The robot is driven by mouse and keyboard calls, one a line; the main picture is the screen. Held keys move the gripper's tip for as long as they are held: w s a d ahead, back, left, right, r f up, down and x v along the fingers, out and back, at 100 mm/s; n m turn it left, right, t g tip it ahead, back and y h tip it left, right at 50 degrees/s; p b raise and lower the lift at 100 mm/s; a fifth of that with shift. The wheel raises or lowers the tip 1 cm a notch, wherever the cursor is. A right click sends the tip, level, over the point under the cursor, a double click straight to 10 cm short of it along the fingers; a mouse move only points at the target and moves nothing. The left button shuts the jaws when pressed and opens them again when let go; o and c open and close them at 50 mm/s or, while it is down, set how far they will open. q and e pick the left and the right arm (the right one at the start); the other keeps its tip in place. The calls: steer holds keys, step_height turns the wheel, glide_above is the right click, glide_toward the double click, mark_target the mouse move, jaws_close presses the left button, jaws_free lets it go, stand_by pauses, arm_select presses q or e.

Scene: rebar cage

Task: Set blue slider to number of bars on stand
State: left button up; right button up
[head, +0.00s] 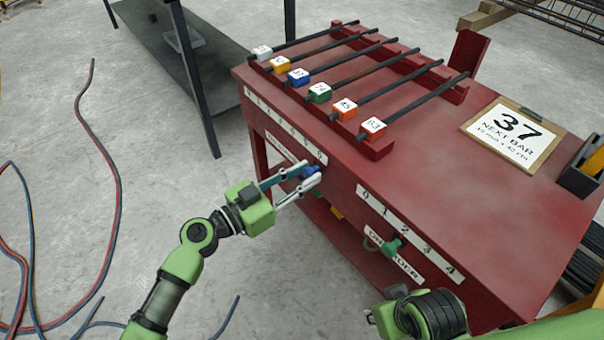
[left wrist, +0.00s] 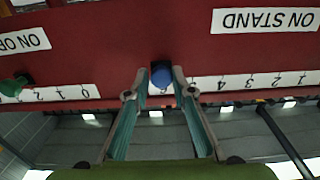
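The blue slider (head: 310,171) is a small knob on the red table's front, under the upper number strip (head: 286,128). My left gripper (head: 308,175) has its fingers on either side of the knob, close against it. In the left wrist view the blue slider (left wrist: 161,74) sits between the fingertips, near the high-number end of the "ON STAND" strip (left wrist: 262,82), upside down there. Several dark bars with numbered coloured tags lie on the red stand (head: 378,150) on the tabletop. My right gripper (head: 371,317) shows only partly at the bottom; its opening is unclear.
A card reading "37 NEXT BAR" (head: 512,135) and a dark tape-like holder (head: 582,178) are on the tabletop's right. Cables (head: 118,190) lie on the floor at left.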

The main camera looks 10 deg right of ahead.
arm_select(q)
steer(key=shift+o, duration=0.9)
steer(key=shift+s+d, duration=0.1)
steer(key=shift+s, duration=0.05)
steer(key=v, duration=1.2)
steer(key=shift+f, duration=0.1)
